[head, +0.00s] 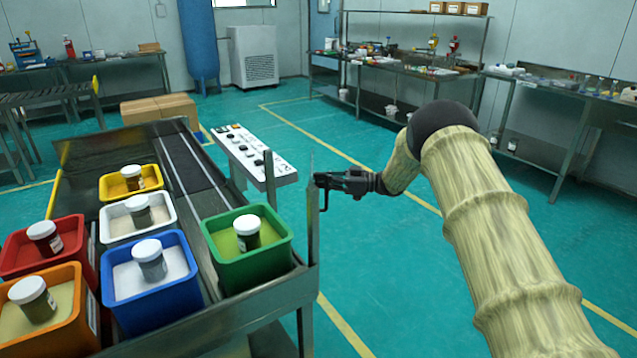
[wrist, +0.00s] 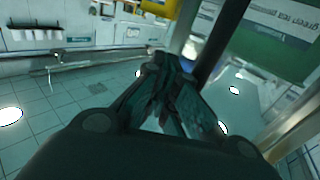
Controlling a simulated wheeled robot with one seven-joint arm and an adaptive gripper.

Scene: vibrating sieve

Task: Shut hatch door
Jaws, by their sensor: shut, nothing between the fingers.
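I cannot make out a hatch door for certain in either view. My gripper (head: 322,190) is shut and empty, at the end of my arm that reaches in from the right in the head view. Its tip is close to a thin upright post (head: 313,222) at the right corner of the cart; I cannot tell if they touch. My gripper also shows in the wrist view (wrist: 168,92), with its fingers together. Beyond it there, a dark upright bar (wrist: 222,38) stands beside a green panel with lettering (wrist: 262,52).
A cart (head: 283,291) with coloured bins of capped jars fills the lower left; the green bin (head: 268,268) is nearest my gripper. A white control panel (head: 255,152) stands behind the posts. Workbenches (head: 420,68) line the back. The green floor (head: 385,285) between cart and arm is clear.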

